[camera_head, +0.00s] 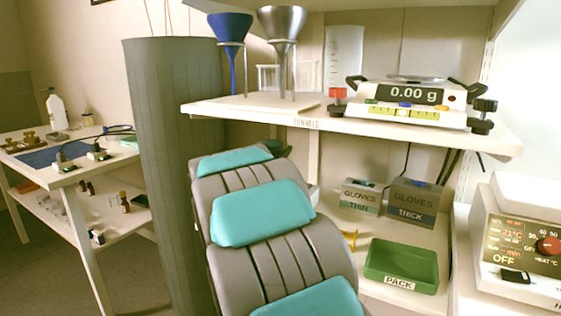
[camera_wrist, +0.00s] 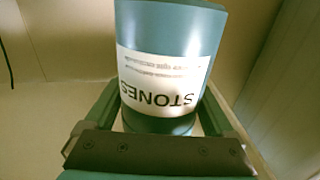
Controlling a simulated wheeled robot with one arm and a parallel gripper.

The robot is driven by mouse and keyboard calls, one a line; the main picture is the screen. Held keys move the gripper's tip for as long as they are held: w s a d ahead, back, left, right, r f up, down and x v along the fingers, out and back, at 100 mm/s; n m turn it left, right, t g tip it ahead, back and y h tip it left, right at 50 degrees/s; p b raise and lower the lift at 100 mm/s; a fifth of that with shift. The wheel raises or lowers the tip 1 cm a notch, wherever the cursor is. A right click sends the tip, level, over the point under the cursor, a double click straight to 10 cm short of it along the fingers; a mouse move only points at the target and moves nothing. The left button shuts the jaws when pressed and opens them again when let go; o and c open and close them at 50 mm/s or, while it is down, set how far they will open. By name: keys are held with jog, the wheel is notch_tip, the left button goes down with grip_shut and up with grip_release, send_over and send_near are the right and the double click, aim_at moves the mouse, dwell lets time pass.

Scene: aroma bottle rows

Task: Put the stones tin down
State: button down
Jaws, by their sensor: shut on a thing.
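The stones tin (camera_wrist: 165,35) is a blue-grey cylinder with a white label reading STONES, which appears upside down in the wrist view. My gripper (camera_wrist: 162,98) is shut on it, with one finger along each side of the tin's lower part in the picture. The tin's far end is cut off by the top edge of the wrist view. In the head view my arm covers the middle of the scene, and I cannot make out the gripper or the tin there. Whether the tin touches a surface cannot be told.
The upper shelf (camera_head: 372,126) carries a blue funnel (camera_head: 232,28), a metal funnel (camera_head: 282,22) and a scale (camera_head: 410,95). Below it stand a thin-gloves box (camera_head: 361,197), a thick-gloves box (camera_head: 415,203) and a green PACK tray (camera_head: 401,262). A hot plate (camera_head: 520,250) stands at right.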

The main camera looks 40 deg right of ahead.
jog(key=shift+w+d+f+b, duration=0.2)
jog(key=shift+d+f+b, duration=0.05)
jog(key=shift+d+f, duration=0.6)
jog(key=shift+w+d+f+b, duration=0.15)
jog(key=shift+d+f+b, duration=0.1)
jog(key=shift+d+f, duration=0.55)
jog(key=shift+a+f, duration=0.1)
jog(key=shift+f, duration=0.2)
grip_release()
jog(key=shift+r, duration=0.2)
jog(key=v, duration=1.2)
jog(key=shift+f, duration=0.15)
jog(key=shift+w+a, duration=0.1)
jog(key=shift+a, duration=0.05)
